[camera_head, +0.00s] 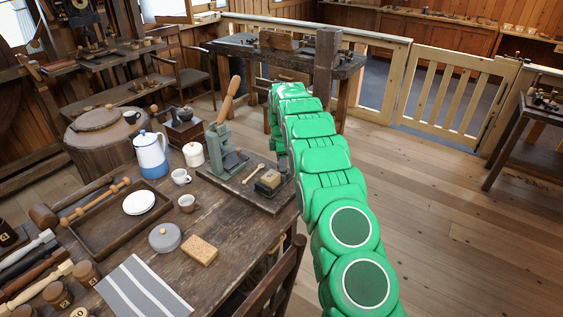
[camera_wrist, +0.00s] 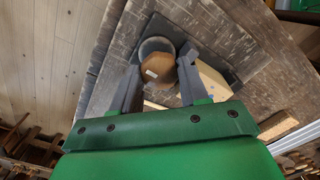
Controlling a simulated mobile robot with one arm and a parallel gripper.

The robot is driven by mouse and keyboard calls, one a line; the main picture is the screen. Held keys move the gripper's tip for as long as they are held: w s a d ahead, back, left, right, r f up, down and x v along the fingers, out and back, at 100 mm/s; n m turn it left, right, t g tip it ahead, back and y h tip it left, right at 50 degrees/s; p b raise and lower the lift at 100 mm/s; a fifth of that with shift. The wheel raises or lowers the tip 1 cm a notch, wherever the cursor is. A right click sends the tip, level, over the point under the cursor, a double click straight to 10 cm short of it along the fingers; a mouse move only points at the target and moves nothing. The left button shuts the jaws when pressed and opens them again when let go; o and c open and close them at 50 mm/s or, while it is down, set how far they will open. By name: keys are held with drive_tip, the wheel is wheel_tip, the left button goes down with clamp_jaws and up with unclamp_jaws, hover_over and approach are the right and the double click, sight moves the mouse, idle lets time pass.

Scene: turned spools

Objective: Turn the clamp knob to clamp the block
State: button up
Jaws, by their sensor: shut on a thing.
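The clamp knob (camera_wrist: 160,68) is a round brown wooden piece with a small pale mark, in front of a grey round part (camera_wrist: 157,46). My gripper (camera_wrist: 159,68) is shut on the knob, one dark finger on each side. The pale wooden block (camera_wrist: 212,84) sits just right of the right finger, partly hidden by it. In the head view the block (camera_head: 271,177) sits in a small dark clamp on a board. My green arm hides the knob and the gripper there. I cannot tell how tightly the block is held.
A sponge (camera_head: 200,250) lies nearer. A chair back (camera_head: 279,277) stands at the table edge.

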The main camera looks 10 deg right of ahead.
drive_tip(key=m, duration=1.1)
drive_tip(key=shift+m, duration=0.3)
drive_tip(key=m, duration=1)
drive_tip(key=shift+m, duration=0.4)
drive_tip(key=o, duration=0.8)
drive_tip(key=shift+c, duration=0.2)
drive_tip(key=shift+r, duration=0.2)
